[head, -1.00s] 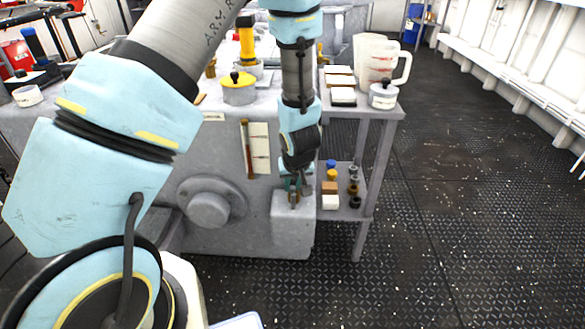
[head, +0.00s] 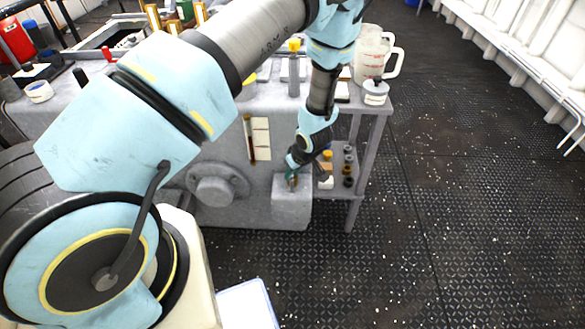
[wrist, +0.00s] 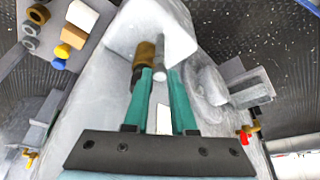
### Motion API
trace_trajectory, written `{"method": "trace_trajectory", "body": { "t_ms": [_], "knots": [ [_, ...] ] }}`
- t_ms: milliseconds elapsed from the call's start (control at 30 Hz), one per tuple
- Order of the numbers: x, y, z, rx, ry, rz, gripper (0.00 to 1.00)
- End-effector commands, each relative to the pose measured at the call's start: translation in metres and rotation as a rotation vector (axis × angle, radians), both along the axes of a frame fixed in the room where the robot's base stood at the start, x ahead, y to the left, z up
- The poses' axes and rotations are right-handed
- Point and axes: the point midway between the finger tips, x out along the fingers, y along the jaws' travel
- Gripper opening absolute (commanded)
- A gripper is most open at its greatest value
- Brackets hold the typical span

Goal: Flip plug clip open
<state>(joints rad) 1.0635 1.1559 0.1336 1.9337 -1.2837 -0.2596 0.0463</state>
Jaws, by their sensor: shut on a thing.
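My gripper (head: 292,176) is low at the front right of the grey machine, at a pale grey block (head: 292,205). Its two teal fingers (wrist: 158,78) reach up to this block in the wrist view and are shut on a small part there. A brass-brown cylinder with a dark lower end (wrist: 146,54) and a grey rod (wrist: 160,70) sit at the fingertips, against the block. They look like the plug and its clip. The fingers hide part of them, so I cannot tell how far the clip is turned.
A round hub (head: 213,190) sticks out of the machine's front, left of the block. A side shelf (head: 338,192) close on the right holds several small parts. White jugs (head: 371,58) stand above it. The dark floor (head: 440,220) to the right is clear.

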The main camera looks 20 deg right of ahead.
Motion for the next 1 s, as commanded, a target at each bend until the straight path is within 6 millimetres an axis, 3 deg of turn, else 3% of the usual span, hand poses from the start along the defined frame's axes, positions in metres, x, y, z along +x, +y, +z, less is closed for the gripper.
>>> {"method": "trace_trajectory", "body": {
  "t_ms": [367,400,633,1000],
  "knots": [
    [-0.0006,0.0009,-0.0009,0.002,0.001,0.003,0.0],
    [-0.0006,0.0009,-0.0009,0.002,0.001,0.003,0.28],
    [-0.0003,0.0004,-0.0005,0.001,0.001,0.003,0.53],
    [-0.0028,-0.0016,0.0083,-0.001,-0.001,0.0,0.54]
  ]
}}
